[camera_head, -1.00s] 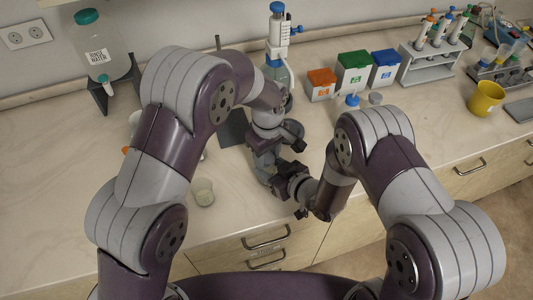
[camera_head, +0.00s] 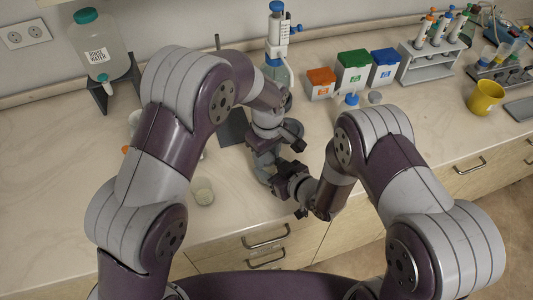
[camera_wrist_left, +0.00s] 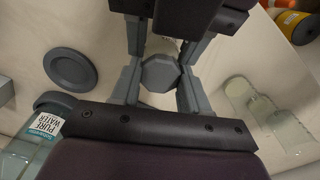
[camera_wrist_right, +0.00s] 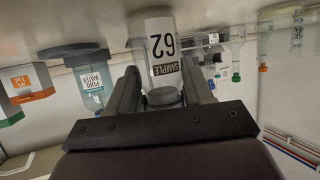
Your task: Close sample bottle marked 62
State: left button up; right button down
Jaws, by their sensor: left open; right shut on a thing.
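The sample bottle marked 62 (camera_wrist_right: 163,45) shows upside down in the right wrist view, with a white label. My right gripper (camera_wrist_right: 160,82) is shut on it, one finger on each side. A grey faceted cap (camera_wrist_right: 163,97) is at its top end. In the left wrist view, the cap (camera_wrist_left: 161,74) is seen end-on. My left gripper (camera_wrist_left: 158,88) is open, with its fingers apart on either side of the cap. I cannot tell whether the cap is seated. In the head view, both grippers meet near the counter's front edge, and they and the arms hide the bottle.
A small beaker (camera_head: 203,191) stands on the counter left of the grippers. A pure water bottle (camera_wrist_right: 92,86) and a round grey dish (camera_wrist_left: 70,68) are close by. Orange, green (camera_head: 353,71) and blue boxes stand behind.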

pick_arm(q)
jog(key=shift+s+f, duration=0.35)
jog(key=shift+f, duration=0.3)
pick_arm(e)
jog(key=shift+w+a+r+y, duration=0.3)
jog(key=shift+w+a+r, duration=0.05)
jog(key=shift+r, duration=0.25)
pick_arm(q)
jog(key=r, duration=0.3)
jog(key=shift+w, duration=0.25)
pick_arm(e)
jog(key=shift+w+d+f, duration=0.15)
jog(key=shift+w, duration=0.05)
pick_arm(q)
jog(key=shift+s+r, duration=0.1)
jog(key=shift+r, duration=0.55)
pick_arm(e)
jog(key=shift+s, duration=0.25)
pick_arm(q)
jog(key=c, duration=0.7)
pick_arm(e)
jog(key=shift+d+f, duration=0.1)
jog(key=shift+f, duration=0.1)
pick_arm(q)
jog(key=shift+o, duration=0.2)
jog(key=shift+f, duration=0.1)
jog(key=shift+w+f, duration=0.1)
jog(key=shift+w, duration=0.1)
